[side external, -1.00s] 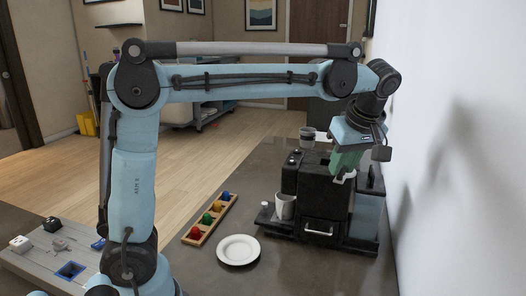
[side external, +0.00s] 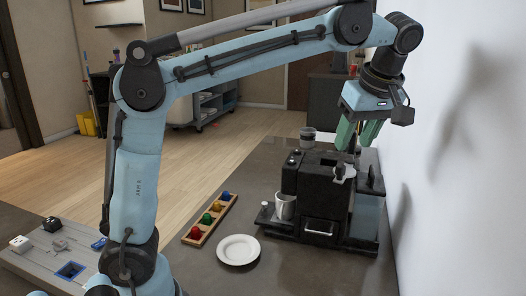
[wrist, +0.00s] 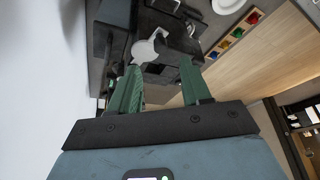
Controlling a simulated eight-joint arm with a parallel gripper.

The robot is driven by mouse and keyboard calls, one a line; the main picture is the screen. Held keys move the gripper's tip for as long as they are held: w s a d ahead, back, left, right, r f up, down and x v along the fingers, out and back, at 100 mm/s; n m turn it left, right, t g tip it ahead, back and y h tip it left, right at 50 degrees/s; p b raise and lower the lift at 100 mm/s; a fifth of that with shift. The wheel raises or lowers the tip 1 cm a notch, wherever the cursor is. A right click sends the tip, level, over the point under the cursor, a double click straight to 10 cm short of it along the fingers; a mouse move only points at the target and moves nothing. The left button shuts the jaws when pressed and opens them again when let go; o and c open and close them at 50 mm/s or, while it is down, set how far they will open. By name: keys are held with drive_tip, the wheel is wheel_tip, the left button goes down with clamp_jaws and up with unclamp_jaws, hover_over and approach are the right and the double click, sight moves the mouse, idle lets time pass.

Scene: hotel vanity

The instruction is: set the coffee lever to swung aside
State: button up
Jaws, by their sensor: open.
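The coffee machine (side external: 318,192) is a black box on the counter. On its top right sits a pale grey lever (side external: 343,173) with a rounded head and a short arm. The lever also shows in the wrist view (wrist: 150,48), beyond the fingertips. My gripper (side external: 357,140) has green fingers and hangs above the machine's top, clear of the lever. In the wrist view my gripper (wrist: 160,66) is open, with nothing between its fingers.
A white mug (side external: 285,206) stands at the machine's left. A white plate (side external: 238,250) and a wooden tray (side external: 194,240) of coloured pieces lie further left. A white wall (side external: 450,150) rises close on the right.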

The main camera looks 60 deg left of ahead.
drive_tip(key=shift+v, duration=2.35)
drive_tip(key=s+a+f+m+t+h, duration=0.2)
drive_tip(key=s+f+m+t, duration=0.1)
drive_tip(key=s+f+m, duration=0.3)
drive_tip(key=s+a+f+m+t+h, duration=0.1)
drive_tip(key=s+f+m+t+h, duration=0.1)
drive_tip(key=s+f+m, duration=0.3)
wheel_tip(320, 180, down, 10)
drive_tip(key=m+t, duration=0.1)
drive_tip(key=m, duration=0.3)
drive_tip(key=shift+s+a+m, duration=0.4)
